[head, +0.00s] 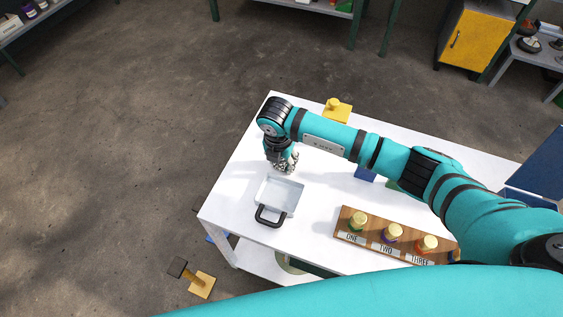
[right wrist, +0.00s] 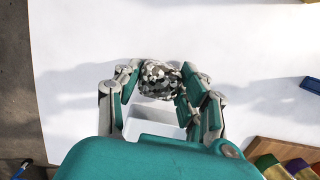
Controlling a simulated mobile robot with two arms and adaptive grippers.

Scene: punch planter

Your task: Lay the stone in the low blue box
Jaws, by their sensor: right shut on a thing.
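My right gripper (head: 284,164) is shut on the speckled grey stone (right wrist: 160,75), above the left part of the white table. The stone sits between the fingertips in the right wrist view, and the fingers hide part of it. A blue thing (head: 365,174), perhaps the low blue box, stands on the table to the right of the gripper. My right arm hides much of it. A blue edge (right wrist: 312,84) also shows at the right of the right wrist view. My left gripper is not in view.
A pale tray with a black handle (head: 270,217) lies just below my right gripper in the head view. A wooden rack (head: 346,222) with labelled jars is to its right. A yellow object (head: 338,110) stands behind my arm.

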